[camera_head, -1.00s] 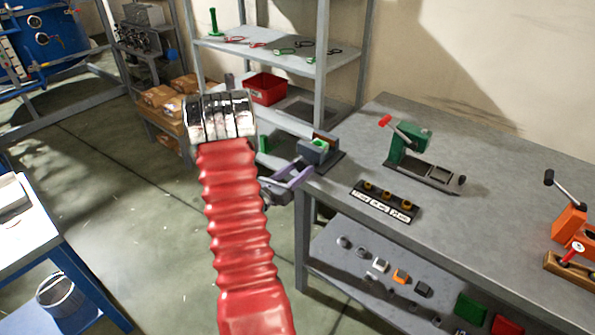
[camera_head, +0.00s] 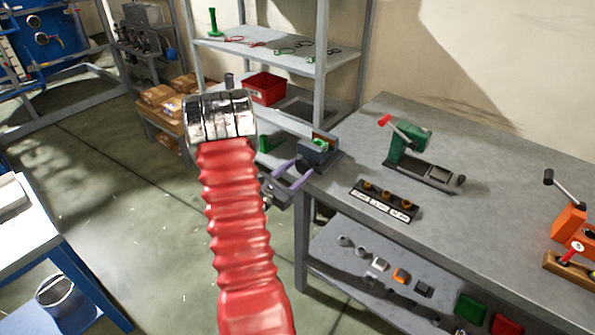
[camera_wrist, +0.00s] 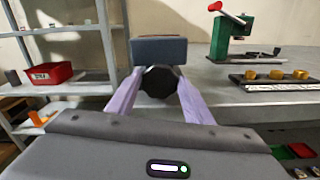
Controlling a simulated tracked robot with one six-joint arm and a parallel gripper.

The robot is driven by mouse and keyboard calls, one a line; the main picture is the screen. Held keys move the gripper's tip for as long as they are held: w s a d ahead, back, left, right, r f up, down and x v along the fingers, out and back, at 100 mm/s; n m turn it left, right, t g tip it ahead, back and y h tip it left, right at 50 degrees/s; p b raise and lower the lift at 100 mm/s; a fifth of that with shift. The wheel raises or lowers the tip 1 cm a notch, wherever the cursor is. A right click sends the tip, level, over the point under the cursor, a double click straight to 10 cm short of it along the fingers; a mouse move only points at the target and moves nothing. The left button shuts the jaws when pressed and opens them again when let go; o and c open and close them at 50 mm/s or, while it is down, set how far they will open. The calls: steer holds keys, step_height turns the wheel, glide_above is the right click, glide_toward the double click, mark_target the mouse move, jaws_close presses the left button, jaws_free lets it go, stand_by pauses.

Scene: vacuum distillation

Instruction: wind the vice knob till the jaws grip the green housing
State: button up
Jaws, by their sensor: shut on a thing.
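The vice (camera_head: 318,155) is a grey-blue block at the left end of the workbench. The green housing (camera_head: 320,143) shows small and green at its top in the head view; I cannot tell whether the jaws touch it. In the wrist view the vice (camera_wrist: 158,50) is a dark block straight ahead, with the black faceted vice knob (camera_wrist: 158,88) below it. My gripper (camera_wrist: 158,78) has its two lilac fingers on either side of the knob, shut on it. In the head view my gripper (camera_head: 303,168) reaches the vice's near side, and the knob is hidden.
The workbench (camera_head: 480,225) carries a green press (camera_head: 408,142), a black strip with brass-coloured pieces (camera_head: 384,200) and an orange device (camera_head: 570,222). A shelf with a red bin (camera_head: 267,88) stands behind. Open floor lies left of my arm.

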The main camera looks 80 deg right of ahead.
steer(key=shift+m, duration=1.1)
steer(key=o, duration=1)
steer(key=shift+s, duration=0.1)
steer(key=v, duration=1.3)
steer(key=shift+w+a, duration=0.2)
steer(key=shift+a, duration=0.15)
